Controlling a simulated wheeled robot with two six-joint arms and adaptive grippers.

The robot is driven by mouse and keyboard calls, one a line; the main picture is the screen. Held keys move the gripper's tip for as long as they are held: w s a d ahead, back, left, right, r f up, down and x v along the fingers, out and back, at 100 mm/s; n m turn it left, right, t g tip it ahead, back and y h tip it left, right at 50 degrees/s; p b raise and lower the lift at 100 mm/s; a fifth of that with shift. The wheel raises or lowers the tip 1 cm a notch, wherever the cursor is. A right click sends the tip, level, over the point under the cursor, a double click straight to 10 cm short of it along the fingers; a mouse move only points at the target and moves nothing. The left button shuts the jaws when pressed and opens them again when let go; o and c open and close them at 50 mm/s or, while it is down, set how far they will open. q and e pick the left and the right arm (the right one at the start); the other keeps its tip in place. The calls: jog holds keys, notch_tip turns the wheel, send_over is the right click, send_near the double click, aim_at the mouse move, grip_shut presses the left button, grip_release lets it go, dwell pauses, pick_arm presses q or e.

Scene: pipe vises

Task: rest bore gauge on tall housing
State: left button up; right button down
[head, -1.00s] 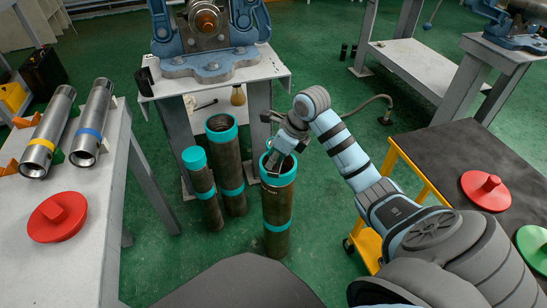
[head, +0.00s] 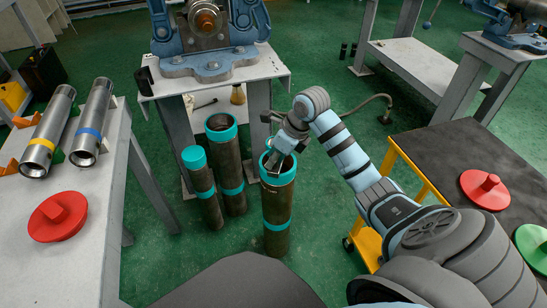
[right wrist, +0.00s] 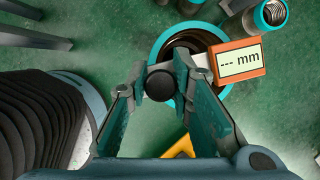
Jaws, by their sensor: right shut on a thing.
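The bore gauge shows in the right wrist view as an orange-framed display (right wrist: 238,62) reading "--- mm" with a round black end (right wrist: 160,85). My right gripper (right wrist: 158,78) is shut on it; in the head view that gripper (head: 275,160) is at the mouth of the front right housing. This housing (head: 277,215) is a dark upright pipe with teal bands, standing on the floor. Its teal rim (right wrist: 158,42) lies under the gauge in the wrist view. How far the gauge reaches into the bore, or whether it touches the rim, I cannot tell. My left gripper is not in view.
Two more teal-banded pipes, one wider (head: 227,170) and one thinner (head: 203,190), stand close on the left. Behind is a vise stand (head: 210,75). A table with steel cylinders (head: 93,125) is left; a dark-topped cart (head: 450,150) is right.

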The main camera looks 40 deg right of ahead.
jog(key=shift+f, duration=0.15)
jog(key=c, duration=1.3)
grip_release()
jog(key=shift+c, duration=0.2)
